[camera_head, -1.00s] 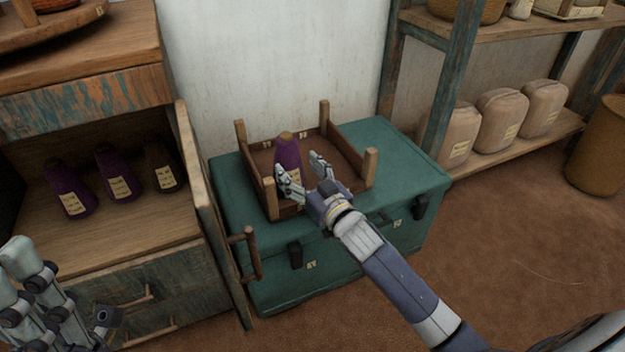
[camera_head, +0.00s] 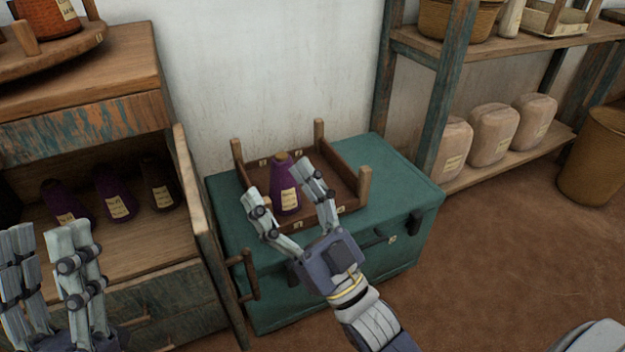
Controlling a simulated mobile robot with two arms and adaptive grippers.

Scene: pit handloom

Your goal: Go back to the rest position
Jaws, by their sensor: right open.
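My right gripper (camera_head: 288,200) is open in front of the wooden tray, its fingers spread either side of a purple bottle as seen here. The purple bottle (camera_head: 286,192) has a pale label and a brown top, and stands upright in the brown wooden tray (camera_head: 346,170). I cannot tell whether the fingers touch it. The tray has corner posts and rests on a green chest (camera_head: 400,190). My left gripper (camera_head: 55,275) is at the lower left, its fingers pointing up; its lower part is cut off by the frame edge.
A wooden cabinet (camera_head: 150,250) with its door open stands at left, holding several dark bottles (camera_head: 115,197). A shelf (camera_head: 520,160) with pale sacks (camera_head: 490,135) and a basket (camera_head: 592,155) stand at right.

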